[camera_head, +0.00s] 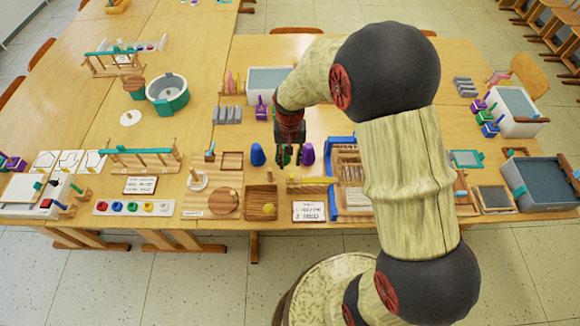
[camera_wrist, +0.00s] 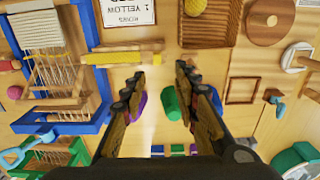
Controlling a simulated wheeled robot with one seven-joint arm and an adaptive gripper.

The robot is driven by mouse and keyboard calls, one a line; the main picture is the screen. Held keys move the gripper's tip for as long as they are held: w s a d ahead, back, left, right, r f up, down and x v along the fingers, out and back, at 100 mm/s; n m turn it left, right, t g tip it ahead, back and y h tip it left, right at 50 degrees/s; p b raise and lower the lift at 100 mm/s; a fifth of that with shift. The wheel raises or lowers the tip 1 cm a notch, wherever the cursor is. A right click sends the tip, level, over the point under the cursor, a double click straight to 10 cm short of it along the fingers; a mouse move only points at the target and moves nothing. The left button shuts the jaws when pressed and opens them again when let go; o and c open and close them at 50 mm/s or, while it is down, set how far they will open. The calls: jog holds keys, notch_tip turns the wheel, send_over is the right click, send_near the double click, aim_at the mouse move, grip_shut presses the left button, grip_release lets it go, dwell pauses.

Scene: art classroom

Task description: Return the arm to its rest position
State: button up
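My gripper (camera_head: 289,158) hangs from my arm over the middle of the front table (camera_head: 240,152), fingers pointing down. In the wrist view its two fingers (camera_wrist: 160,78) are apart with bare table between them, so it is open and empty. A blue cone (camera_head: 257,155) stands to its left and a purple cone (camera_head: 307,154) to its right. A green cone (camera_head: 281,160) is partly hidden behind the fingers. In the wrist view the green cone (camera_wrist: 172,103) lies between the fingers, farther off, and the purple cone (camera_wrist: 140,103) is partly covered by the left finger.
A blue-framed loom (camera_head: 335,180) stands right of the gripper. A wooden tray with a yellow ball (camera_head: 268,209) and a lettered card (camera_head: 308,212) lie near the front edge. A grey-topped white bin (camera_head: 268,82) is behind. My arm hides part of the table's right half.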

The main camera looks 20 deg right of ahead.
jog(key=shift+r, duration=0.7)
jog(key=s+r+n+t+b, duration=0.2)
jog(key=s+r+t, duration=0.3)
jog(key=s+r, duration=1.7)
notch_tip(320, 180, up, 3)
jog(key=shift+d+f+n+t, duration=0.1)
jog(key=shift+d+n+t, duration=0.2)
jog(key=shift+n, duration=0.5)
